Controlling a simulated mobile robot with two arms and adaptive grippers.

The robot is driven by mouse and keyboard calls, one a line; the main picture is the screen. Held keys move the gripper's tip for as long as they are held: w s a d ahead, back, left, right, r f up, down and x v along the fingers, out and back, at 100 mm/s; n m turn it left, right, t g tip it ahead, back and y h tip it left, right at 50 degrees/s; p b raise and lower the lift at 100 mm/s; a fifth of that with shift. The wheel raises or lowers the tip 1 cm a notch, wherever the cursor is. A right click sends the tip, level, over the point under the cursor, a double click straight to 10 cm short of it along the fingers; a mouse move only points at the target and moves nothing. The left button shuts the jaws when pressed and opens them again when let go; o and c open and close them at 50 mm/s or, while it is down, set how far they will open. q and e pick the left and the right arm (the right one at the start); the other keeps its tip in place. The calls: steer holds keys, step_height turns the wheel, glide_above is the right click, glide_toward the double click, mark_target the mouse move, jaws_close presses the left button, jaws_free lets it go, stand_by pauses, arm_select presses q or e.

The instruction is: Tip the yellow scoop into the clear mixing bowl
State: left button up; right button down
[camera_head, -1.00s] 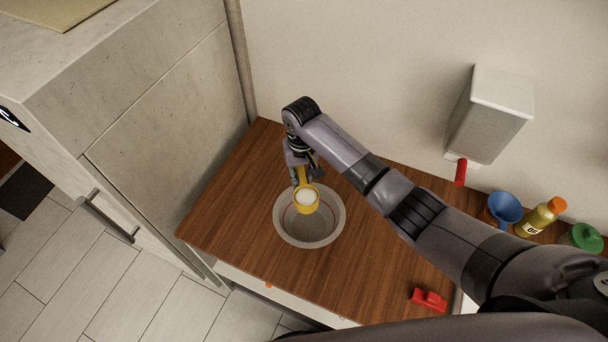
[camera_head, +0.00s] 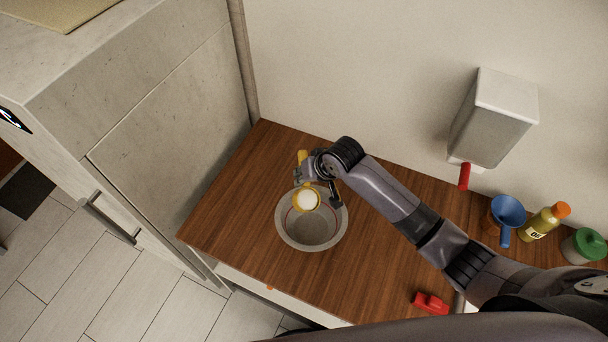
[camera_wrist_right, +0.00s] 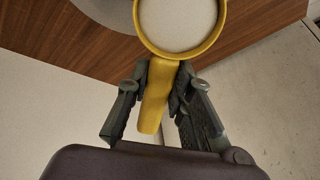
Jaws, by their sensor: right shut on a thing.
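The clear mixing bowl (camera_head: 312,241) stands on the wooden counter near its left end, with a red line around its inside. The yellow scoop (camera_head: 305,207) is over the bowl's back left part, roughly level, with white contents in its cup. In the right wrist view the scoop's handle (camera_wrist_right: 154,98) lies between the fingers and its cup, full of white, is at the top. My right gripper (camera_wrist_right: 158,92) is shut on the handle; it also shows in the head view (camera_head: 306,172). My left gripper is not in view.
A white dispenser (camera_head: 493,118) with a red lever (camera_head: 464,177) is on the wall. A blue funnel-like cup (camera_head: 507,210), an oil bottle (camera_head: 544,222) and a green-lidded jar (camera_head: 583,246) stand at right. A red clip-like object (camera_head: 431,303) lies at the front edge.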

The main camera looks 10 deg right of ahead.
mark_target(313, 189)
steer(key=shift+s+d+r+t+y, duration=0.3)
steer(key=shift+s+t+y, duration=0.15)
steer(key=shift+t, duration=0.25)
steer(key=shift+s+r+t+y+b, duration=0.1)
steer(key=shift+s+t+y+b, duration=0.2)
steer(key=shift+t+b, duration=0.35)
steer(key=t+y+b, duration=0.1)
steer(key=b, duration=0.3)
steer(key=s+d+t+y+b, duration=0.1)
steer(key=t+b, duration=0.1)
steer(key=b, duration=0.2)
steer(key=shift+s, duration=0.15)
steer(key=shift+s+d+f+t+y+b, duration=0.1)
steer(key=shift+s+d+t+y+b, duration=0.65)
steer(key=shift+b, duration=1.95)
steer(key=shift+s+d+f+t+y+b, duration=0.15)
steer(key=shift+s+t+y+b, duration=0.55)
steer(key=shift+t+b, duration=1.4)
steer(key=shift+s+d+r+t+y+b, duration=0.1)
steer(key=shift+s+d+t+y+b, duration=0.65)
steer(key=shift+b, duration=2.55)
steer(key=shift+s+a+g, duration=0.15)
steer(key=shift+a+g, duration=0.05)
steer(key=shift+g, duration=0.05)
